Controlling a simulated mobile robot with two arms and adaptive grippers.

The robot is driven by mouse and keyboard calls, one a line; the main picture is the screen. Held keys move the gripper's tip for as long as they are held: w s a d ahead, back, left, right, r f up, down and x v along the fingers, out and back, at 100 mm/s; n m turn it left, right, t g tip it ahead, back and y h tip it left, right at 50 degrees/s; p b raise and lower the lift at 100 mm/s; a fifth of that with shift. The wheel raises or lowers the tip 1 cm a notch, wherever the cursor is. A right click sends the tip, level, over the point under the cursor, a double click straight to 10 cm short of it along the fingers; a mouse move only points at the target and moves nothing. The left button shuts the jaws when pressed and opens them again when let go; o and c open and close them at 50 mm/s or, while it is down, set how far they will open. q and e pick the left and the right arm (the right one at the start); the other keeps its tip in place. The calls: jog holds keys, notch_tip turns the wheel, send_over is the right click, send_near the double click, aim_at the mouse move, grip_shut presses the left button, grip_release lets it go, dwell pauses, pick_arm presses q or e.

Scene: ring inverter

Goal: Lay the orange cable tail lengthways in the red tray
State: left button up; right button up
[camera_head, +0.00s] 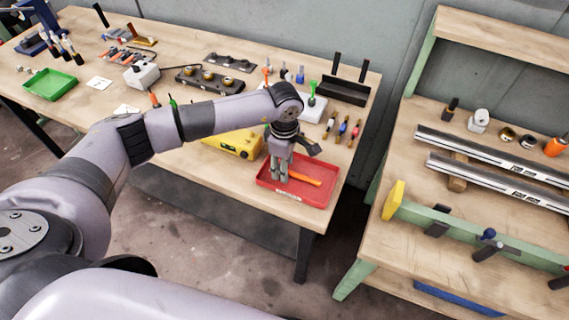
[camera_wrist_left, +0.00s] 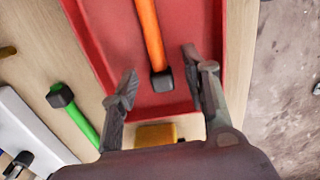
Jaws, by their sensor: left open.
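The red tray (camera_head: 318,197) lies at the right end of the workbench, with a label on its front edge. The orange cable tail (camera_head: 306,179) lies in the tray. In the left wrist view the orange cable tail (camera_wrist_left: 150,35) runs lengthways along the red tray (camera_wrist_left: 184,25), its dark end cap resting on the tray floor. My left gripper (camera_head: 281,180) points down over the tray. In the left wrist view my left gripper (camera_wrist_left: 162,88) is open, its fingers apart on either side of the dark cap and not touching it. My right gripper is out of view.
A yellow case (camera_head: 234,143) stands just left of the tray. A green cable tail (camera_head: 311,93) stands upright in a white block behind it, and several small connectors (camera_head: 342,127) lie nearby. A green tray (camera_head: 50,84) is at the far left. A second bench (camera_head: 455,180) stands right across a gap.

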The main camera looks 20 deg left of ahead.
pick_arm(q)
notch_tip(320, 180, up, 12)
dwell(0.6)
dwell(0.5)
